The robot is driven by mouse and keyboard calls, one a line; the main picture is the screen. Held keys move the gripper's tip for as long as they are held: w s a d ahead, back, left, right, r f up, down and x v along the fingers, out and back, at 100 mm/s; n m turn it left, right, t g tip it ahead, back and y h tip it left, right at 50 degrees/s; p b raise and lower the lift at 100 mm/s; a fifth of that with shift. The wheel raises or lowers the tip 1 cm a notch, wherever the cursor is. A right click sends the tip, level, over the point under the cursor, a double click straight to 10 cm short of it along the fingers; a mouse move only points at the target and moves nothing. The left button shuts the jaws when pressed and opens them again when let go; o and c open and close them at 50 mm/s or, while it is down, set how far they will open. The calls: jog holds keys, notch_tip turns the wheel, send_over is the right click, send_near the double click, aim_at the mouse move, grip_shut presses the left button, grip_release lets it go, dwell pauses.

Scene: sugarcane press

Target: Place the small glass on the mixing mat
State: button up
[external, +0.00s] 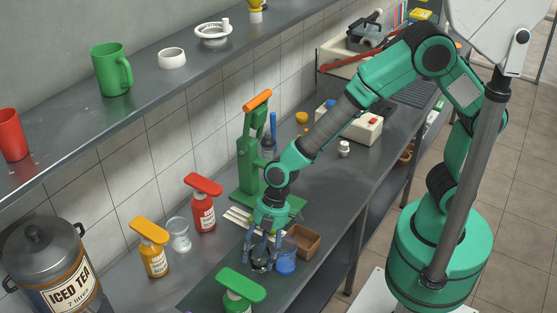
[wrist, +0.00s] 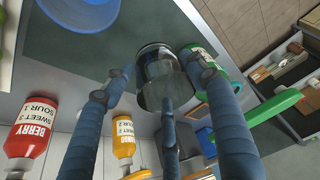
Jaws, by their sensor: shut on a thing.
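My gripper (external: 262,250) is shut on a small clear glass, which shows between the fingers in the wrist view (wrist: 155,80). The fingers partly cover the glass, and in the external view it is small and dark. The mixing mat appears as a dark green-grey sheet on the counter (external: 204,296), and it also shows in the wrist view (wrist: 75,42). In the wrist view the glass overlaps the mat's edge area. I cannot tell whether the glass touches the surface.
A green-topped bottle (external: 240,286) stands close in front of my gripper. A blue cup (external: 286,258) and a brown box (external: 301,240) are just right of it. Red (external: 204,205) and yellow (external: 154,250) pump bottles and another clear glass (external: 179,234) stand left. A green press (external: 250,160) is behind.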

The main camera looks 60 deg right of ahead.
jog(key=shift+s+a+f+n, duration=0.15)
jog(key=shift+s+a+f, duration=0.05)
jog(key=shift+s+a, duration=0.3)
jog(key=shift+s+a+f+n, duration=0.15)
jog(key=shift+s+a+f, duration=0.05)
jog(key=shift+s+a, duration=0.25)
jog(key=shift+f, duration=0.1)
jog(key=shift+f+b, duration=0.8)
jog(key=shift+f, duration=2.25)
jog(key=shift+f+b, duration=0.5)
jog(key=shift+f, duration=1.35)
jog(key=shift+f, duration=0.2)
jog(key=o, duration=1.2)
